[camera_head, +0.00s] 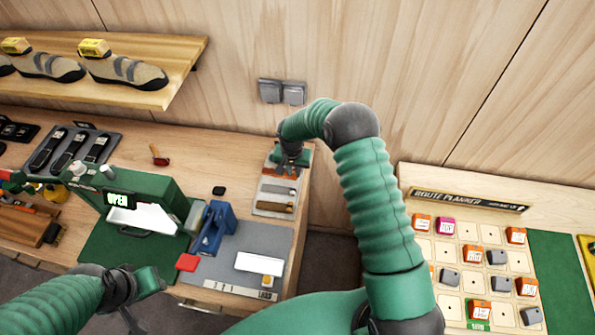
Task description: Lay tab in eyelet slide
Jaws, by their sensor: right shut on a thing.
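My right gripper (289,160) is over the back of a small compartment tray (273,213) on the bench's right end. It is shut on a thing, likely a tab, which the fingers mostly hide. Grey and brown strips lie in the tray's front compartments. A blue press-like tool (212,230) with a red end (187,262) stands on a grey mat (228,262); I cannot make out which part is the eyelet slide. My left gripper (147,284) hangs low near the bench's front edge, apart from these things; its finger gap is unclear.
A green machine marked OPEN (119,200) with a white tray stands left of the blue tool. A white plate (259,262) and a small yellowish block (267,281) are on the mat. A black piece (218,190) lies behind. A route planner board (451,246) is at right.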

